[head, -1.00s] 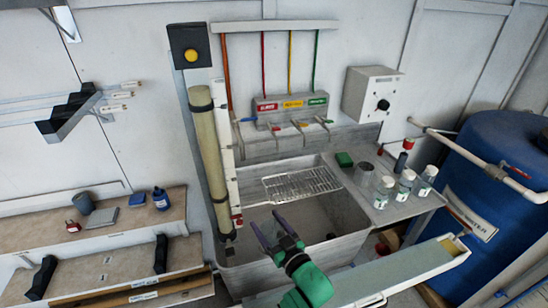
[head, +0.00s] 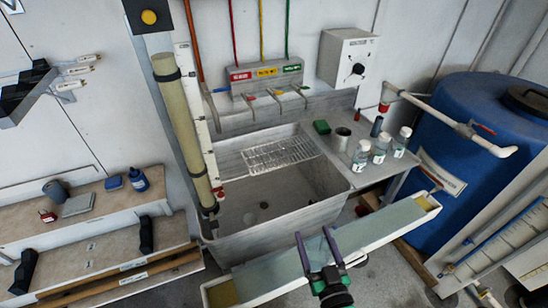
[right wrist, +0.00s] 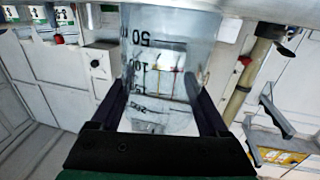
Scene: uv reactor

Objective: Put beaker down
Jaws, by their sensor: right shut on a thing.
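A clear glass beaker with black volume marks (right wrist: 165,62) is between the fingers of my right gripper (right wrist: 162,92) in the right wrist view. In the head view my right gripper (head: 314,236) is shut on the beaker above a long pale trough (head: 255,278) in front of the sink. The beaker itself is hard to make out there. My left gripper is not in view.
The sink (head: 225,240) holds a wire rack (head: 280,152). A blue barrel (head: 455,150) stands at right. The left bench (head: 110,225) has bare room.

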